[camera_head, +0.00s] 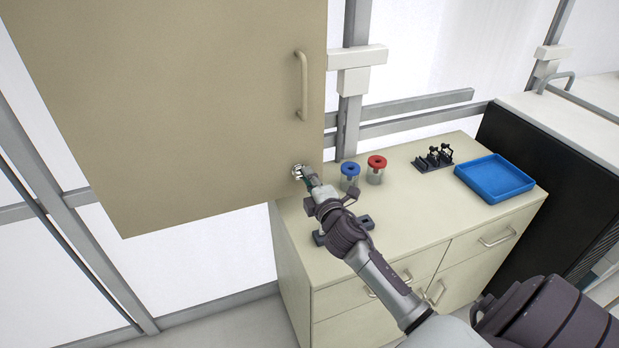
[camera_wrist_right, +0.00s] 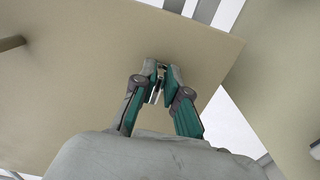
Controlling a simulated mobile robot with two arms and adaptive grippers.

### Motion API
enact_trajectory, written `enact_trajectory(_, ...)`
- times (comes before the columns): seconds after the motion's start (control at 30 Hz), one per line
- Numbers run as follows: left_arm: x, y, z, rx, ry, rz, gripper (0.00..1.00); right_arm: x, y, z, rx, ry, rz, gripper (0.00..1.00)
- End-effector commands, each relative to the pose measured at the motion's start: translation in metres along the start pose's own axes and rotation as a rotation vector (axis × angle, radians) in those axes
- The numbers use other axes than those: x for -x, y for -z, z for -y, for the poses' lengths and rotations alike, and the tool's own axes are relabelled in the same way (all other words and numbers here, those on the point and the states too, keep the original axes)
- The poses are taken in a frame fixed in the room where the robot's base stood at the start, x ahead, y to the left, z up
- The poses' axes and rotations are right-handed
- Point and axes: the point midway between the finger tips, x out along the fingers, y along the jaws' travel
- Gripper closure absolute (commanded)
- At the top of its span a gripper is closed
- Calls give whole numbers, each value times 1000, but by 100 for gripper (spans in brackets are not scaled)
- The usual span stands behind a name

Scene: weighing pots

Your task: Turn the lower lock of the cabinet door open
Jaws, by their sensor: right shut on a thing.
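The beige cabinet door (camera_head: 180,100) hangs at the upper left of the head view, with a bar handle (camera_head: 302,86) near its right edge. The lower lock (camera_head: 296,170) is a small metal piece near the door's lower right edge, partly hidden by my right gripper (camera_head: 303,174). In the wrist view, the two green-and-grey fingers of this gripper (camera_wrist_right: 162,74) close around the metal lock (camera_wrist_right: 156,93) at the door face. How far the lock is turned cannot be made out. My left gripper is not in view.
Below the door stands a beige drawer cabinet (camera_head: 430,215). On it are a blue-lidded jar (camera_head: 350,171), a red-lidded jar (camera_head: 376,166), a small black rack (camera_head: 434,160) and a blue tray (camera_head: 495,178). The jars stand close to my right gripper.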

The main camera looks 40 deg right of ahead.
Motion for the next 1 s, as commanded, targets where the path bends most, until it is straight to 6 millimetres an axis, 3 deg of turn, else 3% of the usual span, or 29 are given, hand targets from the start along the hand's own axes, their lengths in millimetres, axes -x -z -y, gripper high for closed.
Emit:
enact_trajectory(0.23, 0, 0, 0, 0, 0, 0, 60, -2, 0, -7, -4, -13, 0, 100)
enact_trajectory(0.27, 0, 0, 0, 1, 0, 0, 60, -2, 0, -7, -4, -13, 0, 83)
enact_trajectory(0.4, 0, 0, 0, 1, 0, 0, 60, -2, 0, -6, -3, -11, 0, 62)
enact_trajectory(0.77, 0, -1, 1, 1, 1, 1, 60, 5, 0, -1, -1, -3, -1, 62)
enact_trajectory(1.0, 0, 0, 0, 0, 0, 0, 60, 48, 0, 0, -3, -2, -2, 62)
